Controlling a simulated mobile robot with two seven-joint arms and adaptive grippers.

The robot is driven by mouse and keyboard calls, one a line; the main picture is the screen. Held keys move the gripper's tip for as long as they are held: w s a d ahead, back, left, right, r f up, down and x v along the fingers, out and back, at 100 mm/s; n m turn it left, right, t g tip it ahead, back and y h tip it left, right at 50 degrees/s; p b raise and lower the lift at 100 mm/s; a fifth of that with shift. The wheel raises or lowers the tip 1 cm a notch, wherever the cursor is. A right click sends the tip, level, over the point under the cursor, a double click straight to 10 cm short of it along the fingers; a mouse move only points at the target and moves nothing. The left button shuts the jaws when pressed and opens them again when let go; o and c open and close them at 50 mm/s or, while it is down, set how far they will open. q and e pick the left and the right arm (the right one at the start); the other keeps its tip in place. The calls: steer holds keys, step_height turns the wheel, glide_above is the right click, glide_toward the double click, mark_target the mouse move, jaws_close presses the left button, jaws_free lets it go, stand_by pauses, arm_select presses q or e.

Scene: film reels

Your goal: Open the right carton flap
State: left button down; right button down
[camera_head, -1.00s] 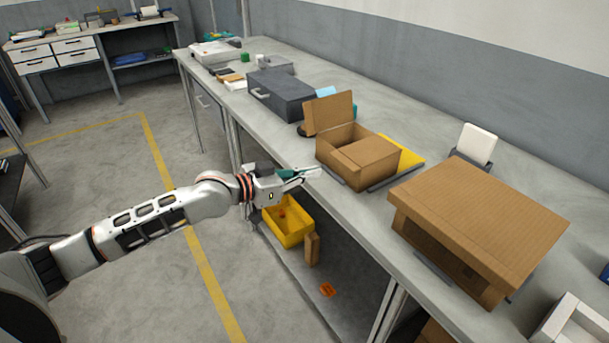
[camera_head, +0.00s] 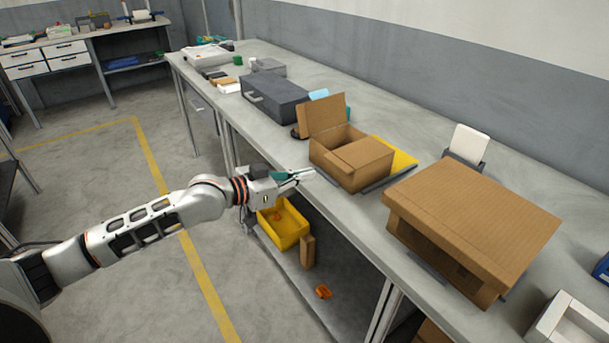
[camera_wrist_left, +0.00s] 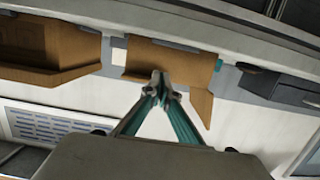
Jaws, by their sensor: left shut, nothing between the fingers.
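The brown carton (camera_head: 324,152) sits on the workbench. Its left flap (camera_head: 322,115) stands up, and its right flap (camera_head: 361,152) lies across the right part of the opening. The carton's left part is open. My left gripper (camera_head: 309,173) is shut and empty, just off the carton's near left side by the bench edge. In the left wrist view the teal fingers (camera_wrist_left: 160,79) meet in front of the carton (camera_wrist_left: 166,63), with the raised flap (camera_wrist_left: 201,104) to the right of the tips. I cannot tell whether they touch it. My right gripper is not in view.
A larger brown box (camera_head: 480,215) with an open front stands to the right. A dark grey drawer box (camera_head: 275,97) is to the left. A yellow sheet (camera_head: 403,160) lies behind the carton. A yellow bin (camera_head: 290,233) is on the shelf below.

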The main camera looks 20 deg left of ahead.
arm_select(q)
steer(key=shift+w, duration=0.1)
stand_by(0.3)
steer(key=shift+r+b+x, duration=0.15)
steer(key=shift+x, duration=0.75)
steer(key=shift+r+b+x, duration=0.1)
steer(key=shift+r+x, duration=0.1)
steer(key=shift+x, duration=0.7)
steer(key=shift+r+b+x, duration=0.15)
steer(key=shift+x, duration=0.75)
steer(key=shift+d, duration=0.1)
steer(key=shift+r+p, duration=0.1)
steer(key=shift+p, duration=0.25)
